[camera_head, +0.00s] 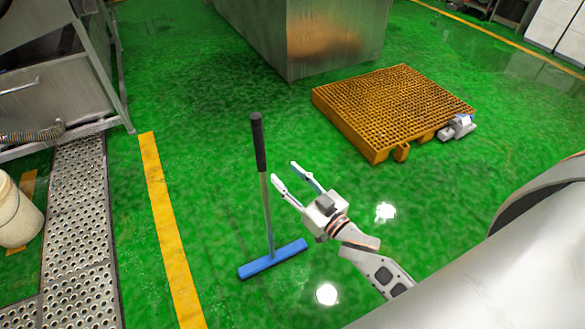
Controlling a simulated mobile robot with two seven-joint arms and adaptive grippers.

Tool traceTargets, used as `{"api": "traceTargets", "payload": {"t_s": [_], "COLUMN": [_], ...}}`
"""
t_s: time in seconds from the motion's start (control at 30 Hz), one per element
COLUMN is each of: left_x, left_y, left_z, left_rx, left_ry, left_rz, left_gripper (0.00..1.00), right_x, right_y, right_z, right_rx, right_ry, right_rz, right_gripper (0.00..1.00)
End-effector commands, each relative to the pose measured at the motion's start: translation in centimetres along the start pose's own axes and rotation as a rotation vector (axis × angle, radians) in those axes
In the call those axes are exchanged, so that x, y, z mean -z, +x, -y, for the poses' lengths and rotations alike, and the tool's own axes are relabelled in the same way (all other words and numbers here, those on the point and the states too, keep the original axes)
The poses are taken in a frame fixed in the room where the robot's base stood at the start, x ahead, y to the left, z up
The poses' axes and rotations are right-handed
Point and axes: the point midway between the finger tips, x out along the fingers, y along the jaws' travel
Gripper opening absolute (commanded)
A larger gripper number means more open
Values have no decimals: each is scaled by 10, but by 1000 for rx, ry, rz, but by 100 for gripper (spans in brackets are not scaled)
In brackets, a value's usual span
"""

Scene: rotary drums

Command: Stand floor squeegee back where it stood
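The floor squeegee has a black grip (258,142), a thin grey pole and a blue head (272,259). It stands nearly upright with its blue head on the green floor, and nothing is seen gripping it. My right gripper (283,171) is open and empty. Its two fingertips point up and left, just right of the pole below the black grip. I cannot tell whether a fingertip touches the pole. My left gripper is not in view.
An orange grated pallet (390,103) lies at the upper right, with a small white and blue item (457,128) at its edge. A large metal box (310,40) stands behind. A perforated metal strip (80,235) and a white bucket (15,215) are left. Green floor surrounds the squeegee.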

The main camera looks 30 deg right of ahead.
Motion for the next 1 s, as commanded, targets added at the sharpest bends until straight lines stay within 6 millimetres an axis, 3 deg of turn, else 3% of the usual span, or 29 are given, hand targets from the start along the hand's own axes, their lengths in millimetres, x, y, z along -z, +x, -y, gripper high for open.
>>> {"api": "traceTargets", "payload": {"t_s": [0.2, 0.3, 0.43, 0.53, 0.77, 1.0], "left_x": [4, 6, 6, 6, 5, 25], "left_y": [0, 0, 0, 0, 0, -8], "left_z": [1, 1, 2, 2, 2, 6], "left_rx": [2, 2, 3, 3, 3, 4], "left_ry": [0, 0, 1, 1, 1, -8], "left_rz": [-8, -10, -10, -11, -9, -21], "left_gripper": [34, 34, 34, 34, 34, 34], "right_x": [-97, -131, -154, -160, -161, -143], "right_y": [-99, -147, -189, -201, -202, -200], "right_z": [27, 47, 66, 73, 74, 76], "right_rx": [-43, -14, 32, 50, 52, 53], "right_ry": [-72, -104, -129, -136, -138, -124], "right_rz": [352, 507, 632, 668, 671, 665], "right_gripper": [38, 38, 38, 38, 38, 38]}}
